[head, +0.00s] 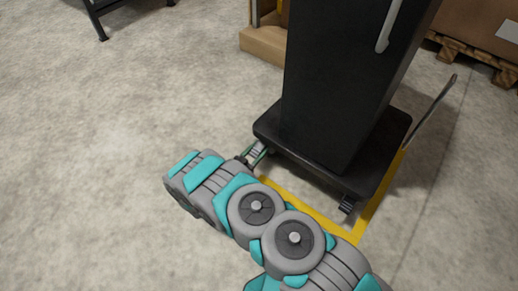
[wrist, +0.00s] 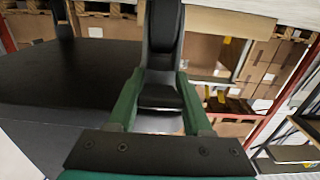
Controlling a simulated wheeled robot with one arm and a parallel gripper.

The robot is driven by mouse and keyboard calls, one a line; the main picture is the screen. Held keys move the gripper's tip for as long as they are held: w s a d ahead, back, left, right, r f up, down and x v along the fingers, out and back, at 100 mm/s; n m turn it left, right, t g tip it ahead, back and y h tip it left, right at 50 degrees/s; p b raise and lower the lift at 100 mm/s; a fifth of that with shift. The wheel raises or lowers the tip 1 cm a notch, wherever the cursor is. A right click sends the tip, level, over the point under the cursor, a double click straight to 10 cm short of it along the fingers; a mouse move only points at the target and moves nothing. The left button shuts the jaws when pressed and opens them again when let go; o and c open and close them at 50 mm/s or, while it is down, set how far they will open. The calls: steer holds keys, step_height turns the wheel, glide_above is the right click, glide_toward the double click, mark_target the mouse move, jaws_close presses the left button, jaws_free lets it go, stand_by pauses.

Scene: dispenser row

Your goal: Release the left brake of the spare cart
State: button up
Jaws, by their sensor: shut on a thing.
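The spare cart is a low black platform (head: 265,128) carrying a tall black cabinet (head: 335,75). My gripper (head: 256,152) is down at the cart's near left corner, close to the floor. In the wrist view, the green fingers of my gripper (wrist: 158,90) are closed around a dark part, the left brake (wrist: 160,98), below a black upright piece (wrist: 163,35). The brake is mostly hidden by my gripper in the head view. A second dark brake or castor (head: 347,204) shows at the near right corner.
A yellow line (head: 310,208) marks the floor around the cart's near side. A thin dark handle bar (head: 430,110) leans at the right. Cardboard boxes on a wooden pallet (head: 478,58) stand at the back right.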

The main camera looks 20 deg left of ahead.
jaws_close()
stand_by(0.5)
steer(key=shift+r, duration=0.1)
steer(key=shift+r+p, duration=0.15)
steer(key=shift+p, duration=0.2)
steer(key=g+p, duration=0.1)
steer(key=r+g+p, duration=0.1)
steer(key=shift+s+g+y, duration=0.2)
steer(key=shift+g+y, duration=0.1)
steer(key=shift+y, duration=0.1)
steer(key=shift+a+r+g+y+p, duration=0.15)
steer(key=shift+g+y+p, duration=0.25)
steer(key=shift+g+p, duration=0.55)
steer(key=shift+s+g+y+p, duration=0.1)
steer(key=shift+g+y+p, duration=0.2)
steer(key=shift+g+p, duration=0.4)
